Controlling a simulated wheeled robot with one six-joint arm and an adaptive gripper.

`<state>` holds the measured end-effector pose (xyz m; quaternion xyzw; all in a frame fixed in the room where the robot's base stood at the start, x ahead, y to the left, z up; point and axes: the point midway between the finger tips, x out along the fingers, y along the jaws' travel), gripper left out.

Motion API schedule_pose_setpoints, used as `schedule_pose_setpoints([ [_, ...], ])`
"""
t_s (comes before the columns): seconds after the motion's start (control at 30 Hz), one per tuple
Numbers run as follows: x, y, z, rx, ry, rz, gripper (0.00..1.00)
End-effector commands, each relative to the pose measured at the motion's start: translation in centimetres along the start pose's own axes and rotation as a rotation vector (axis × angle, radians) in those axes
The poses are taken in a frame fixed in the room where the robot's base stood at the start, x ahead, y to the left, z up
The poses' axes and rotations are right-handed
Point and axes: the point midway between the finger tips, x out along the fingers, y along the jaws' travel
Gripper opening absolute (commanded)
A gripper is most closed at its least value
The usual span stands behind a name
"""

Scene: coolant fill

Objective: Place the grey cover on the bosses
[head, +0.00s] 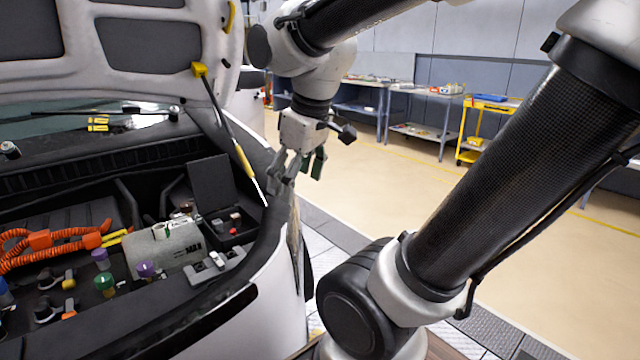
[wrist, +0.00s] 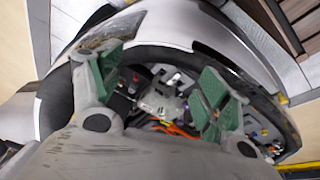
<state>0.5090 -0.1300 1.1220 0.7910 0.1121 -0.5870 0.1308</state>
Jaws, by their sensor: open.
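The grey cover (head: 165,250) sits in the engine bay between the orange hose and a metal bracket. It has dark lettering on its right side, and I cannot tell whether it rests on the bosses, which I cannot make out under it. It also shows in the wrist view, between and beyond the fingers (wrist: 158,103). My gripper (head: 299,172) is open and empty, above the right fender edge, up and to the right of the cover and apart from it. In the wrist view its green pads stand wide apart (wrist: 160,88).
An orange corrugated hose (head: 45,240), purple and green caps (head: 104,282) and a metal bracket (head: 215,266) surround the cover. An open black box (head: 230,225) with a raised lid stands behind. The raised hood (head: 150,45) and its yellow-ended strut (head: 225,120) are left of my gripper.

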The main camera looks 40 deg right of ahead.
Motion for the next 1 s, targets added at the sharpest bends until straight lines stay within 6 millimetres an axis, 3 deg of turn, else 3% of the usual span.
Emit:
schedule_pose_setpoints([
  [0.1, -1.0, 0.2, 3.1, 0.197, 0.049, 0.025, 0.76],
  [0.27, -1.4, 0.2, 5.0, 0.332, 0.079, 0.036, 0.76],
  [1.0, -1.4, 0.2, 5.1, 0.348, 0.081, 0.037, 0.76],
])
